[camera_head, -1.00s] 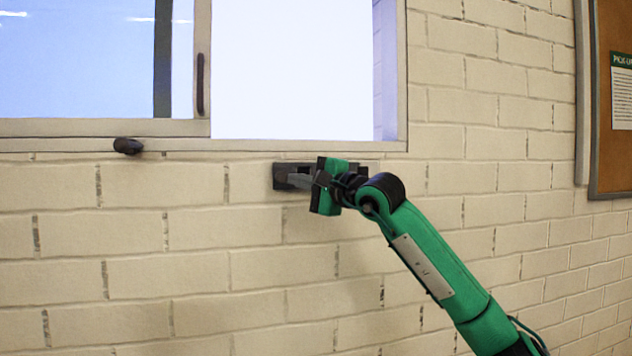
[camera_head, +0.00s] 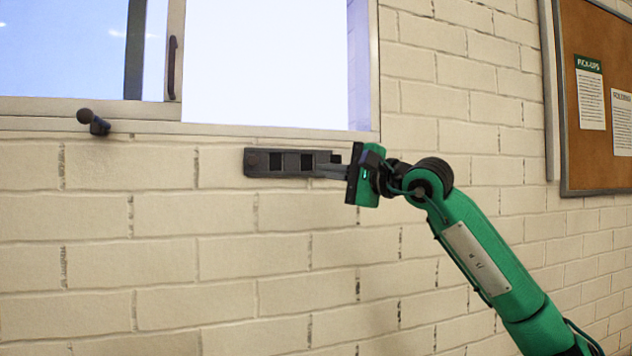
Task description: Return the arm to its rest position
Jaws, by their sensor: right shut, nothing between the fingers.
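My right arm comes in from the lower right. Its gripper (camera_head: 328,172) is shut and empty, its fingers pointing left. My left gripper is not in view.
A window with a sliding pane (camera_head: 60,50) and a bright opening (camera_head: 265,65) is above the plate. A dark knob (camera_head: 93,121) sticks out below the sill at left. A cork board (camera_head: 590,150) with notices hangs at right. The wall below is clear.

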